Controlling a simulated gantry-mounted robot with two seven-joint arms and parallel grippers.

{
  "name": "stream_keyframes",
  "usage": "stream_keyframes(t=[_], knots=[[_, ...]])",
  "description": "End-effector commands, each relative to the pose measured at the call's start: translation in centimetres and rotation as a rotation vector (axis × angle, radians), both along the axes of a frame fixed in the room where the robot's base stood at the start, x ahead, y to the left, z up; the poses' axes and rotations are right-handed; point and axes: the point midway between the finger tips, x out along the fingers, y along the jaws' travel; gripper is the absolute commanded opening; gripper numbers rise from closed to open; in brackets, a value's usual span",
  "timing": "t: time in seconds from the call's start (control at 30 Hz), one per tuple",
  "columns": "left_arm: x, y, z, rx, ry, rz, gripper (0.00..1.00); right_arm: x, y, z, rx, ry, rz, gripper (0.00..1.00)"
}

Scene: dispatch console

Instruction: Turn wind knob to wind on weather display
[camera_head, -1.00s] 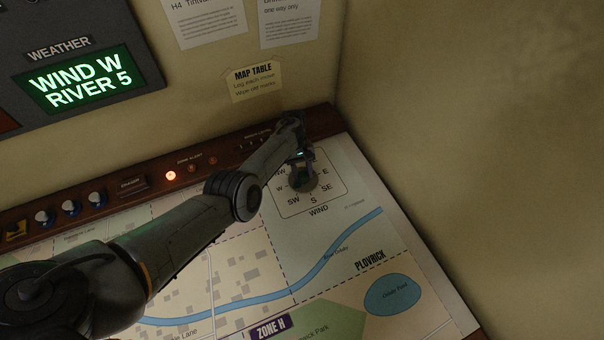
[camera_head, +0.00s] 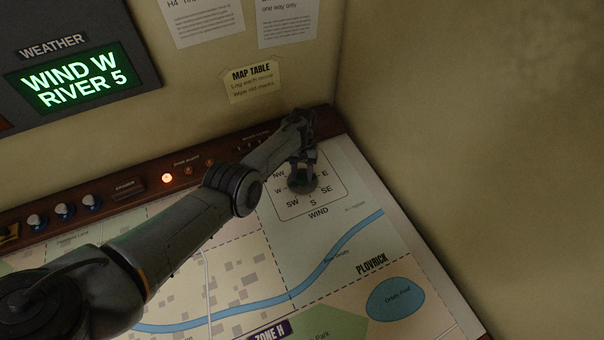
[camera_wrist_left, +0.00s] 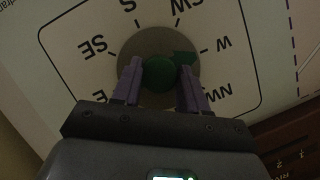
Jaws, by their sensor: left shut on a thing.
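The weather display (camera_head: 75,82) is lit green and reads "WIND W" and "RIVER 5". The wind knob (camera_wrist_left: 158,74) is a green round grip on a grey disc (camera_wrist_left: 128,50), inside a compass panel marked "WIND". Its green pointer extends toward the W label in the left wrist view. My left gripper (camera_wrist_left: 155,90) is shut on the knob, with one purple finger on each side. In the head view, my left gripper (camera_head: 302,172) reaches down over the disc and hides most of the knob and the N label. My right gripper is not in view.
The compass panel lies on the map table (camera_head: 380,225), near the wooden console rail (camera_head: 130,207) with blue-and-white knobs and a lit orange lamp (camera_head: 167,178). The back wall and right wall (camera_head: 480,150) rise close behind and beside it.

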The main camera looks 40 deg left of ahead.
Motion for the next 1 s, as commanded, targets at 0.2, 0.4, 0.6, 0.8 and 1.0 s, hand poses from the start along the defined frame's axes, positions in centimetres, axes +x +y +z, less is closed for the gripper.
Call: stream_keyframes(t=[0.2, 0.4, 0.6, 0.8, 1.0], knots=[[0.0, 0.1, -0.1, 0.002, -0.003, 0.001, 0.13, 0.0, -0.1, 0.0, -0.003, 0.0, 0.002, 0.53], [0.0, 0.0, -0.1, 0.001, -0.001, 0.001, 0.68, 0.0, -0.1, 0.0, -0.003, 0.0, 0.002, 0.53], [0.0, 0.0, 0.0, 0.001, -0.001, 0.001, 0.68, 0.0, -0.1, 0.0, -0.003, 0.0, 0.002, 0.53], [0.3, 0.2, 0.7, 0.002, -0.004, 0.002, 0.68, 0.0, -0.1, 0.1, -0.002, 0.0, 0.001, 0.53], [1.2, 0.9, 3.2, 0.002, -0.005, 0.002, 0.68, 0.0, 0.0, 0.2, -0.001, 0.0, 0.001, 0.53]])
